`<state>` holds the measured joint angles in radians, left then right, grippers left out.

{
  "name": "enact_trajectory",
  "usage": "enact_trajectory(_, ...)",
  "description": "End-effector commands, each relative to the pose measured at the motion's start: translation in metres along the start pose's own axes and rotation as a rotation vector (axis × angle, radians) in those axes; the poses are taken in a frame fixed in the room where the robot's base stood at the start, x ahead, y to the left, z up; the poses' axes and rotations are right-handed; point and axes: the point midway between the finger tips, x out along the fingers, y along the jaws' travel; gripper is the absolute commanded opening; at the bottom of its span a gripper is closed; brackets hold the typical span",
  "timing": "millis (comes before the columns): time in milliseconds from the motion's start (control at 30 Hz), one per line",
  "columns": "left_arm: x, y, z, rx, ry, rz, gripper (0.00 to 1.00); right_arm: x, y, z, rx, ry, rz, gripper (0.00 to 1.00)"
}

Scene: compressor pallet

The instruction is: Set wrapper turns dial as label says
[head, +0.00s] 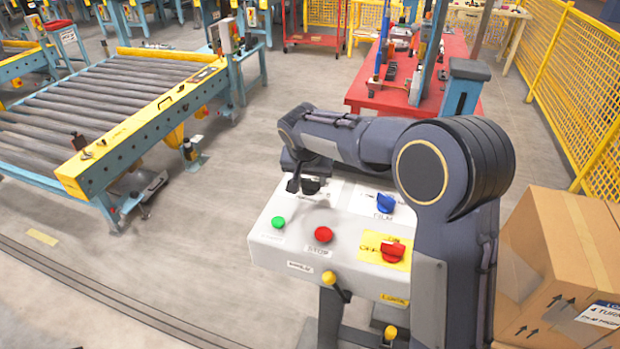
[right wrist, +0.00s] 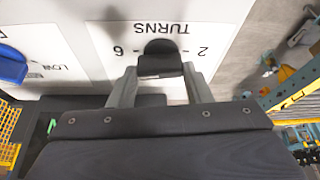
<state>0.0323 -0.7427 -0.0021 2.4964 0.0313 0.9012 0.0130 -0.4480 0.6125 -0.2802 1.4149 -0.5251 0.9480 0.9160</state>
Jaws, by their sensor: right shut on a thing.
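The black turns dial (right wrist: 160,58) sits on a white plate marked TURNS, with 2 and 6 readable upside down in the right wrist view. My right gripper (right wrist: 160,74) is shut on this dial, one finger at each side. In the head view my right gripper (head: 296,186) is over the back left of the white control panel (head: 275,207), partly hiding the dial (head: 311,187). I cannot tell which number the dial points to. The label (head: 604,314) on the cardboard box reads 4 TURN, cut off by the picture edge, with a blurred FILM line below. My left gripper is out of view.
The panel also has a blue film dial (head: 386,202), a green button (head: 278,222), a red stop button (head: 323,234) and a red switch (head: 392,252) on yellow. The cardboard box (head: 560,250) stands at right. A roller conveyor (head: 120,150) is at left, with open floor between.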

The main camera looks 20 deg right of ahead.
Motion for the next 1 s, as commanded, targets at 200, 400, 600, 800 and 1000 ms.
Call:
enact_trajectory(200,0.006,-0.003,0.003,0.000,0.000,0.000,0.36,0.002,0.002,0.000,-0.159,-0.001,-0.069,0.22)
enact_trajectory(400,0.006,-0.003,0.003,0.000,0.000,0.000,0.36,0.001,0.004,-0.002,-0.333,-0.001,-0.142,0.22)
enact_trajectory(600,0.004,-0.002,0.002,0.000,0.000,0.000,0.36,0.001,0.004,-0.002,-0.509,-0.002,-0.214,0.22)
enact_trajectory(800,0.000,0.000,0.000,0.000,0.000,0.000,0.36,0.001,0.005,-0.004,-0.684,-0.003,-0.288,0.22)
enact_trajectory(1000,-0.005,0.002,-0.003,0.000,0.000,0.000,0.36,0.002,0.005,-0.005,-0.859,-0.004,-0.360,0.22)
